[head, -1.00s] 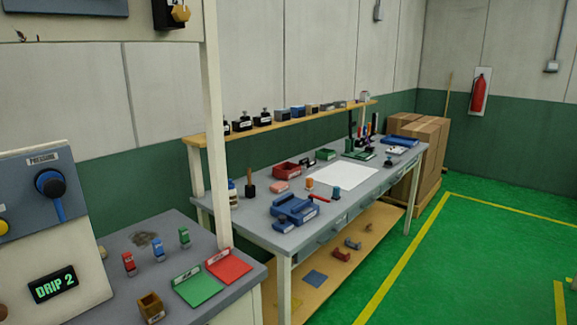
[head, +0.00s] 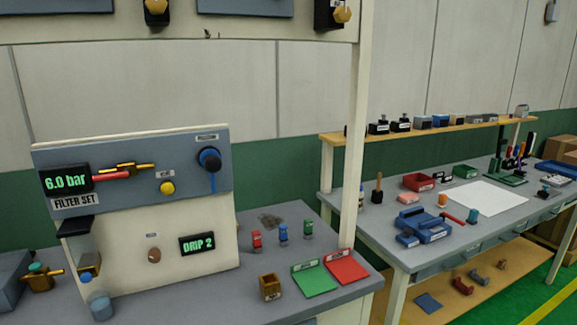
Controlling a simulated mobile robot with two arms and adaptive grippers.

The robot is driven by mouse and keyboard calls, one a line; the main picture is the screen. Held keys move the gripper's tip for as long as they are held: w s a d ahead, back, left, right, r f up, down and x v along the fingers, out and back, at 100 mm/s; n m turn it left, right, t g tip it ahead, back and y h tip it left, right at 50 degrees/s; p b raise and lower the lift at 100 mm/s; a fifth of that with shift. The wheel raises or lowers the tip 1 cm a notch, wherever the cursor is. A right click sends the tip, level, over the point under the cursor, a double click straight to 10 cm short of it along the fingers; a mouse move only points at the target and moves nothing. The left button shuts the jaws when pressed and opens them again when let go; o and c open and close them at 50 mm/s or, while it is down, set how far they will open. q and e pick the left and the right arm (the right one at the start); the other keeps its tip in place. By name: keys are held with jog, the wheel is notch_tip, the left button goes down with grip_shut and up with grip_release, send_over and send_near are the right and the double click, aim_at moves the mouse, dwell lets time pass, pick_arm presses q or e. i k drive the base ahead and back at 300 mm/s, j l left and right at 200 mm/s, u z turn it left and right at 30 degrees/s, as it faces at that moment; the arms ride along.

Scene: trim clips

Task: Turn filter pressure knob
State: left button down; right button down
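At the panel's left, a display (head: 66,179) reads 6.0 bar in green, above a FILTER SET label (head: 77,201). Neither of my grippers shows in the head view.
A red and gold fitting (head: 115,172) and a yellow button (head: 167,188) share the panel. Below are a DRIP 2 display (head: 197,243) and a bottle (head: 99,304). Small clips, a wooden box (head: 270,287), and green (head: 314,280) and red (head: 347,267) trays lie right. A second bench (head: 405,255) stands further right.

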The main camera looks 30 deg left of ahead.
aim_at(212, 163)
jog(key=u, duration=0.4)
jog(key=j+u, duration=0.15)
jog(key=u, duration=0.7)
jog(key=i+u, duration=0.1)
jog(key=u, duration=0.3)
